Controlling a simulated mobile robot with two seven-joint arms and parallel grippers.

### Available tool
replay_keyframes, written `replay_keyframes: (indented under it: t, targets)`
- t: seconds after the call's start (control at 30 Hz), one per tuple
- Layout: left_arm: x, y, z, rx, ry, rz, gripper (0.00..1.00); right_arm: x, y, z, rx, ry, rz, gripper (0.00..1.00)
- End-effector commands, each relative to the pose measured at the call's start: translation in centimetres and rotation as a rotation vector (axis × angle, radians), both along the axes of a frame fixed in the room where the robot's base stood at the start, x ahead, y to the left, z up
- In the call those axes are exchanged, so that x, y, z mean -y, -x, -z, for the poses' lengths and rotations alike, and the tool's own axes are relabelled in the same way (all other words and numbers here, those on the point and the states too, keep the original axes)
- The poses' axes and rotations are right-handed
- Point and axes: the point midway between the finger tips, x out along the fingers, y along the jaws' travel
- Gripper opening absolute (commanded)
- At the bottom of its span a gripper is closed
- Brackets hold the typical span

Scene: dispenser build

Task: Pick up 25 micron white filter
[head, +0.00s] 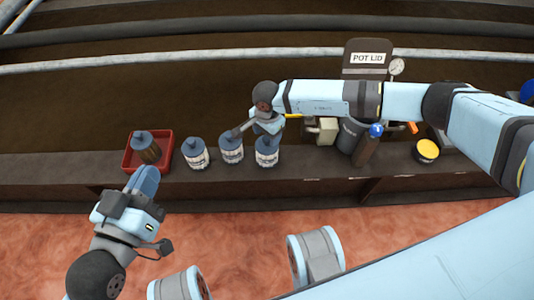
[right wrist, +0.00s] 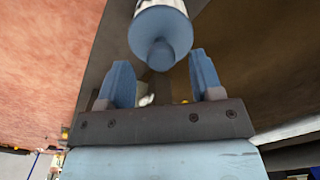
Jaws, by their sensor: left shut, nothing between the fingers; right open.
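Three white filters with blue-grey caps stand upright in a row on the shelf: the left one (head: 195,155), the middle one (head: 231,152) and the right one (head: 266,156). Their labels are too small to read, so I cannot tell which is 25 micron. In the right wrist view a filter's blue cap and knob (right wrist: 160,30) lie just ahead of and between the open fingertips (right wrist: 160,62); contact is unclear. My left gripper (head: 146,178) is shut and empty, in front of the red tray.
A red tray (head: 129,162) holds a brown filter with a blue-grey cap (head: 148,150) at the left.

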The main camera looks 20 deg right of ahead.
Motion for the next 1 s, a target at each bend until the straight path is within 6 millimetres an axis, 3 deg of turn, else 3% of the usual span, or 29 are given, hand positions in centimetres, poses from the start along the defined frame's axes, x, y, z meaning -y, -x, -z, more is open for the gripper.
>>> replay_keyframes:
  t: [0.03,0.13,0.43,0.47,0.7,1.0]
  targets:
    - [0.0,0.0,1.2,-0.017,-0.01,0.007,0.0,0.1,-0.2,1.4,-0.001,0.0,0.001,0.6]
    - [0.1,0.0,1.7,-0.038,-0.022,0.014,0.0,0.0,-0.1,2.4,-0.002,0.0,0.001,0.6]
    - [0.1,0.1,1.9,-0.052,-0.029,0.02,0.0,0.0,-0.1,2.8,0.0,-0.001,0.0,0.6]
    - [0.1,0.1,1.9,-0.052,-0.029,0.02,0.0,0.0,-0.1,2.8,0.0,-0.001,0.0,0.58]
    - [0.1,0.1,1.9,-0.051,-0.03,0.02,0.0,0.0,-0.1,2.8,0.0,-0.001,0.0,0.02]
    - [0.1,0.1,1.9,-0.052,-0.031,0.02,0.0,0.0,-0.1,2.6,0.0,-0.001,0.0,0.0]
